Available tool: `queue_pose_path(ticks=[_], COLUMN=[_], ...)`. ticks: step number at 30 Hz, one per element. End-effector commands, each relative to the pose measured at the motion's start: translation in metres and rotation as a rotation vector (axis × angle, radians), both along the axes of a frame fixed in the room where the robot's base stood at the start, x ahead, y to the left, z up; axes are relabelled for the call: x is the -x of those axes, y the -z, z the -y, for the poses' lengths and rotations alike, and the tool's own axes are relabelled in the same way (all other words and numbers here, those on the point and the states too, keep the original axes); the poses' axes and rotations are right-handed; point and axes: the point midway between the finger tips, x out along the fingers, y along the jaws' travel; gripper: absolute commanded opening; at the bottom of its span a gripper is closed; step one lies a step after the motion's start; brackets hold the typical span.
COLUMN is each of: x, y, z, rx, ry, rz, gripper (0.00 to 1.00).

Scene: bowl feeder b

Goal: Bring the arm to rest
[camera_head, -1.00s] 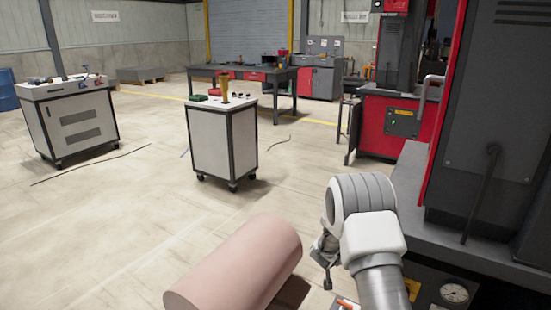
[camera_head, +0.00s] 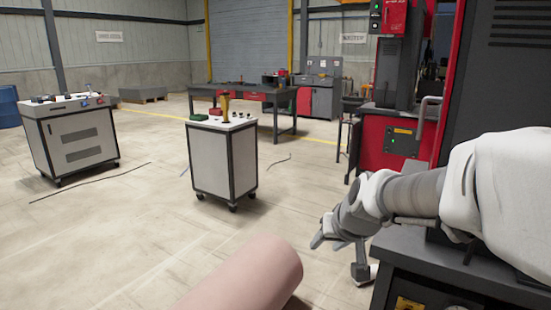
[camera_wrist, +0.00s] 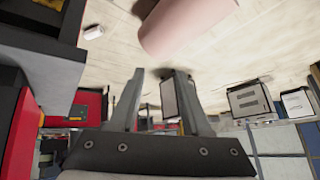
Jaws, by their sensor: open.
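My arm reaches in from the right edge in the head view, stretched leftward above the dark machine ledge. My gripper (camera_head: 322,236) is at its left end, over the open floor and to the upper right of a pink cylinder (camera_head: 240,278). In the wrist view the two fingers of my gripper (camera_wrist: 153,75) stand apart with nothing held between them. The pink cylinder also shows at the top of the wrist view (camera_wrist: 188,25), apart from the fingers.
The red and dark machine (camera_head: 495,95) stands close at right, with its grey ledge (camera_head: 410,250) under my arm. A white cart (camera_head: 222,160) stands ahead, and another cart (camera_head: 75,140) stands at left. A dark workbench (camera_head: 265,103) is behind. The floor between is mostly clear.

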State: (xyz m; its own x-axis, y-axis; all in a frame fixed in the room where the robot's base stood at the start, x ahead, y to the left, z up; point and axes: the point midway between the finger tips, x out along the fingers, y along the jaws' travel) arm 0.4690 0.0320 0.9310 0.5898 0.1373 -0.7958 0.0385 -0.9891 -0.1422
Motion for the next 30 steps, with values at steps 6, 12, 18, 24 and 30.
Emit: queue_pose_path(ticks=[6, 12, 18, 24, 30], x=[0.080, 0.148, 0.204, 0.223, 0.223], y=[-0.025, -0.029, -0.024, -0.054, -0.100], z=[0.004, 0.014, 0.027, 0.033, 0.032], rx=[0.032, 0.078, 0.126, 0.147, 0.146], ry=[-0.022, -0.013, 0.014, 0.030, 0.030], rz=[-0.041, -0.086, -0.124, -0.144, -0.143], gripper=[0.47, 0.47, 0.47, 0.47, 0.47])
